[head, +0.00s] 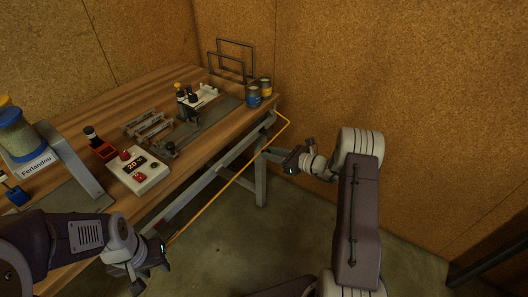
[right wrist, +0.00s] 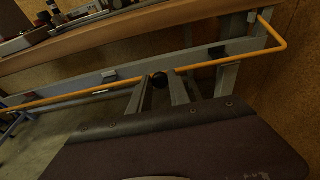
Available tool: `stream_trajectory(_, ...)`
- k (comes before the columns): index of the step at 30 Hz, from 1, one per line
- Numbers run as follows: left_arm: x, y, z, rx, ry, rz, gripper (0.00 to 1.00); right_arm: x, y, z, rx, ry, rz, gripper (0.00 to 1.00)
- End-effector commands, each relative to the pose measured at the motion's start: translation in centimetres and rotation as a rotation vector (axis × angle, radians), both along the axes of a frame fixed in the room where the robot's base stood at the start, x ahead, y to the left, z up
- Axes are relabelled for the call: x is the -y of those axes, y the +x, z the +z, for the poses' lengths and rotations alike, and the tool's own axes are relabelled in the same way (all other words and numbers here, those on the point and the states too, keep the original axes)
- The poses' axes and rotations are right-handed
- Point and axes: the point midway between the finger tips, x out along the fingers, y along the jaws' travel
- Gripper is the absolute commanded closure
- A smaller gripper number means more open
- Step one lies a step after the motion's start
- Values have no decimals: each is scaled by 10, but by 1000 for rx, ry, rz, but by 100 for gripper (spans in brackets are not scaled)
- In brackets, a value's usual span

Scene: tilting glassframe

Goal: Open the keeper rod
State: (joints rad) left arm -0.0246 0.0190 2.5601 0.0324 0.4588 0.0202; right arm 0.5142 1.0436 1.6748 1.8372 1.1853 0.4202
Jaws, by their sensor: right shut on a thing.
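The orange keeper rod (head: 215,197) runs along the front of the workbench, and its far end bends back toward the bench at the corner. It crosses the right wrist view (right wrist: 232,60), with its bend at upper right. My right gripper (head: 272,153) is shut on the rod, a little before the bend. Its fingers also show in the right wrist view (right wrist: 163,85), reaching to the rod. My left gripper (head: 162,248) is close to the rod's near end at lower left.
Cork-like walls stand behind and at right. Grey bench legs (head: 261,182) stand below. Bare floor lies in front.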

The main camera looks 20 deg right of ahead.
Motion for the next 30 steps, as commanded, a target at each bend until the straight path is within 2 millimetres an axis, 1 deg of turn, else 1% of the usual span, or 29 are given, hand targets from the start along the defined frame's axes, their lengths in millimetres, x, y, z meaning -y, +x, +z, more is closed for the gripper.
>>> stream_trajectory(1, 0, 0, 26, 0, 0, 0, 64, 2, 0, 22, -31, -28, 4, 100)
stream_trajectory(5, 0, 0, 61, 0, 0, 0, 64, 4, 0, 40, -130, -103, 6, 100)
stream_trajectory(12, 0, 0, 125, 0, 0, 0, 64, 0, 4, 71, -305, -241, 6, 100)
stream_trajectory(15, 0, 0, 146, 0, 0, 0, 64, -3, 8, 80, -371, -296, 6, 100)
stream_trajectory(18, 0, 0, 160, 0, 0, 0, 64, -5, 12, 86, -431, -344, 5, 100)
stream_trajectory(21, 0, 0, 169, 0, 0, 0, 64, -7, 15, 91, -430, -336, 3, 100)
stream_trajectory(30, 0, 0, 179, 0, 0, 0, 64, -14, 24, 103, -425, -333, 3, 100)
